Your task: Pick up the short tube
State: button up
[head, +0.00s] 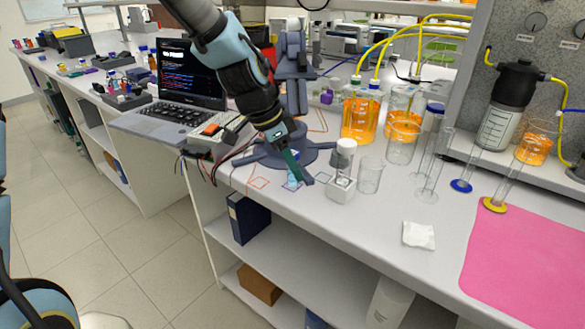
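Clear glass cylinders stand farther right, one with a blue foot (461,186) and one with a yellow foot (494,205).
Bottles of orange liquid (360,118) are behind. A grey stand (292,90) rises behind the gripper. A laptop (185,85) is left.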

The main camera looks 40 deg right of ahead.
grip_shut()
jog(key=shift+r+b, duration=0.15)
jog(key=shift+b, duration=0.25)
jog(key=shift+w+a+r, duration=0.15)
jog(key=shift+a, duration=0.15)
jog(key=w+a, duration=0.2)
jog(key=a, duration=0.6)
jog(key=w+a+b, duration=0.1)
jog(key=w+a, duration=0.2)
jog(key=a, duration=0.5)
jog(key=shift+w+a, duration=0.25)
jog(key=shift+w, duration=0.05)
